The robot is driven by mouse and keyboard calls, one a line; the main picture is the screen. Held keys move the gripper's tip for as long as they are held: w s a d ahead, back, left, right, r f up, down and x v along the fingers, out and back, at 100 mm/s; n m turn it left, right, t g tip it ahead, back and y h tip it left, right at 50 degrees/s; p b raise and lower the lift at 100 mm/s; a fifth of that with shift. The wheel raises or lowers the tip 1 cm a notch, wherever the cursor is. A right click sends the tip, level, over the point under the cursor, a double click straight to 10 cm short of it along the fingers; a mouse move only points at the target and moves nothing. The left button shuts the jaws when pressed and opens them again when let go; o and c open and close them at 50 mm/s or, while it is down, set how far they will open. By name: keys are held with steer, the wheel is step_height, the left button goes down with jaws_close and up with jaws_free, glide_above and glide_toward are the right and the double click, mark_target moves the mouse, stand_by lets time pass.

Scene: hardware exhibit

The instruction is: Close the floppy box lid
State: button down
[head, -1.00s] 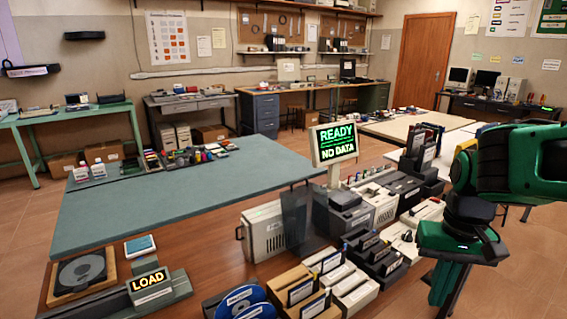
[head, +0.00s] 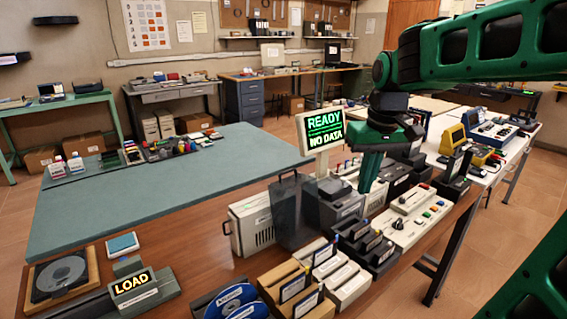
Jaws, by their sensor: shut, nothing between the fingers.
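A smoky see-through lid (head: 292,212) stands upright near the middle of the wooden bench in the head view. A dark grey box (head: 336,208) sits directly to its right, and the lid looks open beside it. The hinge line is too small to make out. My gripper (head: 367,187) points down, shut and empty, above the crowded items to the right of the lid. It appears apart from the lid and partly hides the things behind it.
A sign reading "READY NO DATA" (head: 322,130) stands close to the left of my gripper. A white case with a handle (head: 250,223) is left of the lid. Card boxes (head: 287,284) and blue discs (head: 235,299) stand in front. The green mat (head: 150,190) has clear room.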

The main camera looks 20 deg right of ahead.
steer(key=w+a+r+n+t+y, duration=0.1)
steer(key=w+a+r+n, duration=0.25)
steer(key=w+a, duration=0.45)
steer(key=w+a+r+n+t, duration=0.1)
steer(key=w+a+r+n, duration=0.1)
steer(key=w+a+r, duration=0.6)
glide_above(284, 179)
steer(key=shift+w+d+f, duration=0.1)
steer(key=shift+d+f, duration=0.05)
steer(key=shift+f, duration=2.95)
steer(key=shift+w+d+f, duration=0.1)
steer(key=shift+f, duration=2.95)
steer(key=shift+a, duration=0.2)
steer(key=shift+s, duration=0.1)
